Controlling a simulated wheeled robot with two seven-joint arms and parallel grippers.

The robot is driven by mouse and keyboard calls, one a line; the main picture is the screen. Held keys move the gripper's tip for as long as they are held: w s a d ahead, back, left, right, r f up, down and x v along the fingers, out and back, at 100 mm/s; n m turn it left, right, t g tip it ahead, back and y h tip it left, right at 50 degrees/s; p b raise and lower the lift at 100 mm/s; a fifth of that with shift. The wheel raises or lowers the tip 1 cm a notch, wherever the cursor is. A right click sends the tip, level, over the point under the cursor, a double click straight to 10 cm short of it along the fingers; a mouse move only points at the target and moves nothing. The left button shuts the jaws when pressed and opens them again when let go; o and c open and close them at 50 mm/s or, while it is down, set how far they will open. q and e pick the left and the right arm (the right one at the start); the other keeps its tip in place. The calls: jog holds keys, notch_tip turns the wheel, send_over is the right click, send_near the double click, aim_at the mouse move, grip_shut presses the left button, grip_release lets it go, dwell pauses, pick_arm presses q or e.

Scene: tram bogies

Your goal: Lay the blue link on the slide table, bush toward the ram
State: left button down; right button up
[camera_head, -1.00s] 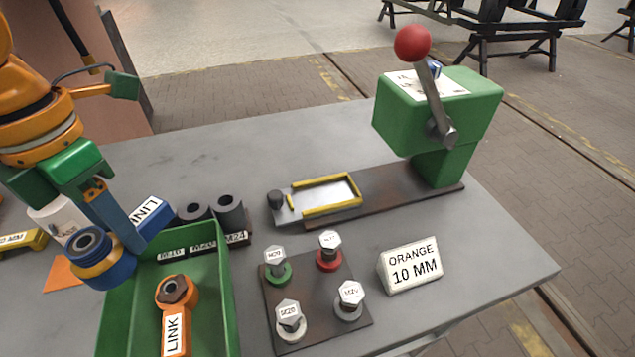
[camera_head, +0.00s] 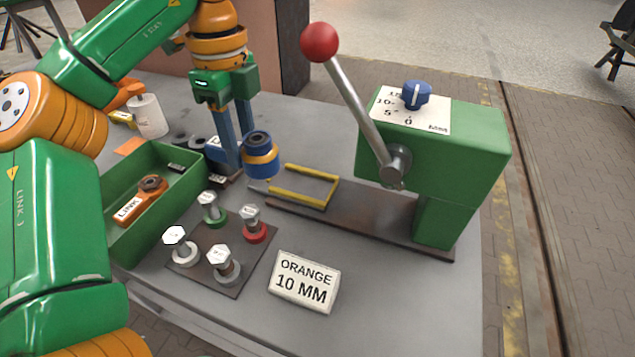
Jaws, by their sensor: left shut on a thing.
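The blue link (camera_head: 260,157) is held in my left gripper (camera_head: 236,158), which is shut on it. Its round bush end, with a yellow band, faces right toward the green press (camera_head: 440,150); the labelled bar behind is mostly hidden by the fingers. The link appears above the left end of the slide table (camera_head: 304,188), which has yellow rails on its sides and right end. The link hides the table's left end, so I cannot tell its exact height or whether it touches. I cannot make out the ram itself. My right gripper is not in view.
A green bin (camera_head: 120,235) holds an orange link (camera_head: 140,197). A brown plate (camera_head: 225,262) with several labelled bolts stands in front of the slide table, beside an "ORANGE 10 MM" sign (camera_head: 304,282). The press lever with red knob (camera_head: 319,42) leans left above the table.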

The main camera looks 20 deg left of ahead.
pick_arm(q)
jog(key=w+d+f+p, duration=0.1)
jog(key=w+f, duration=0.1)
jog(key=w, duration=0.1)
jog(key=w+d+f+p, duration=0.1)
jog(key=w+d+f, duration=0.1)
jog(key=w+f, duration=0.1)
jog(key=w+d+f+p, duration=0.1)
jog(key=w+f, duration=0.2)
jog(key=shift+w+d+p, duration=0.15)
jog(key=shift+d+p, duration=0.15)
jog(key=shift+p, duration=0.05)
notch_tip(320, 180, down, 3)
jog(key=shift+w, duration=0.1)
jog(key=shift+w+f, duration=0.1)
jog(key=shift+f, duration=0.25)
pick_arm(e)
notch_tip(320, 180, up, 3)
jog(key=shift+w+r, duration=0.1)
